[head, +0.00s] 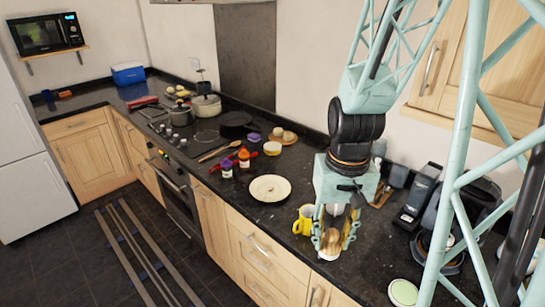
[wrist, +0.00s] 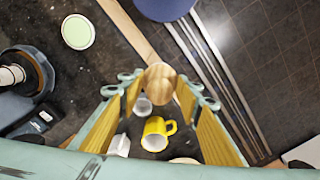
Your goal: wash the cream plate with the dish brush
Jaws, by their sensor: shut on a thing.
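The cream plate (head: 270,188) lies flat on the dark granite counter, left of my gripper in the head view and apart from it. In the wrist view, only a pale sliver of what looks like the plate (wrist: 185,160) shows at the bottom edge. My gripper (head: 332,243) is over the counter near its front edge, right of the yellow mug. Its fingers are closed around a wooden piece (head: 331,239), apparently the dish brush. In the wrist view, its rounded wooden end (wrist: 160,78) shows between the fingertips (wrist: 158,86). Its bristles cannot be made out.
A yellow mug (head: 303,222) stands close to my gripper's left. A pale green round dish (head: 403,292) and dark appliances (head: 420,190) are to the right.

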